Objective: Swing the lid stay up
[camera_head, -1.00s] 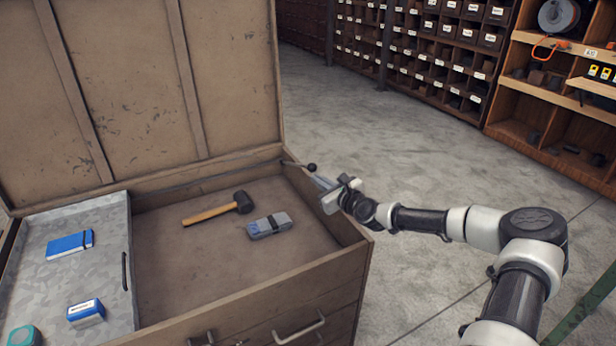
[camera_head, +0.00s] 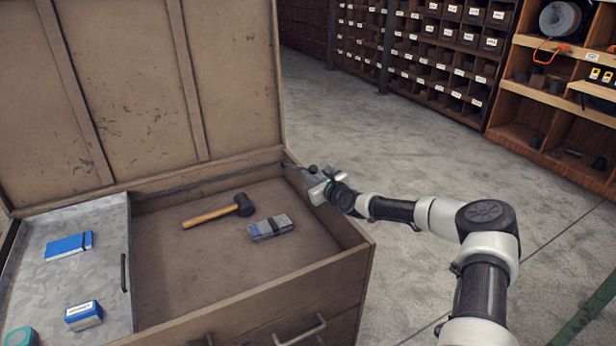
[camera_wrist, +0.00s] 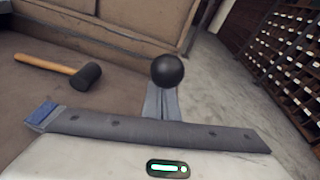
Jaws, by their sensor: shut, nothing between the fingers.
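The lid stay's black ball knob (camera_head: 313,169) shows at the back right corner of the open chest, near the rim. In the wrist view the ball knob (camera_wrist: 167,70) is large and just past my fingertips. The stay's rod is mostly hidden. My gripper (camera_head: 312,181) is over the chest's right wall, right at the knob. In the wrist view my gripper's fingers (camera_wrist: 162,102) are together with nothing between them, pointing at the ball. I cannot tell whether they touch it. The chest lid (camera_head: 140,80) stands upright and open.
Inside the chest lie a mallet (camera_head: 218,211) and a grey-blue box (camera_head: 270,227). A metal tray (camera_head: 100,250) on the left holds a blue notebook (camera_head: 69,245) and a blue-white box (camera_head: 84,315). Shelves (camera_head: 560,110) stand far behind. The floor to the right is clear.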

